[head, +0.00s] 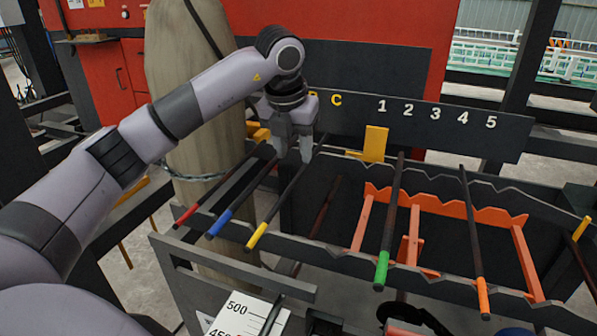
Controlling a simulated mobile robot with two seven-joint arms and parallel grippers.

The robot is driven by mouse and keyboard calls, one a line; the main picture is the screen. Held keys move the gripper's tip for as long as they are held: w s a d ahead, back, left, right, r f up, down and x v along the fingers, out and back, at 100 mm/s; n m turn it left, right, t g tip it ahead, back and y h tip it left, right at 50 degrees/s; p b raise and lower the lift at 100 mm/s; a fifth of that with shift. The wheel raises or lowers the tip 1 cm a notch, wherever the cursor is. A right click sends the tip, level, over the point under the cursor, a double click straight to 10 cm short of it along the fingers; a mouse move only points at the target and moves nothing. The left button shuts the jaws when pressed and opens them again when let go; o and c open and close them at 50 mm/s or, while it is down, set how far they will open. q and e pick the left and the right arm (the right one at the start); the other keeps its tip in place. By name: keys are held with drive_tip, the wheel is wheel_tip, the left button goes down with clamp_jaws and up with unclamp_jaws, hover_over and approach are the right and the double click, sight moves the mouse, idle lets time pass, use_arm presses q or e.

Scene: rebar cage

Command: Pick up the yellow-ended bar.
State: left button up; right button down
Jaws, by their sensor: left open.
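The yellow-ended bar (279,208) is a dark rod lying across the notched rack. Its yellow tip (257,237) points toward me at the front left, and its far part runs up and right toward my left gripper. My left gripper (295,157) is open and points down at the far part of this bar. The fingers overlap the bar in the picture; I cannot tell whether it lies between them. I cannot make out my right gripper.
Blue-ended (238,204) and red-ended (207,201) bars lie just left. Green-ended (390,220) and orange-ended (473,230) bars lie right, near an orange notched frame (447,208). A dark board with numbers (465,145) and a yellow block (375,143) stand behind.

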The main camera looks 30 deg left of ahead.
sight(298, 174)
use_arm(q)
drive_tip(key=x, duration=0.6)
drive_tip(key=shift+w+a+r+p, duration=0.1)
drive_tip(key=shift+w+p, duration=0.05)
drive_tip(key=shift+p, duration=0.25)
drive_tip(key=shift+r, duration=0.1)
clamp_jaws()
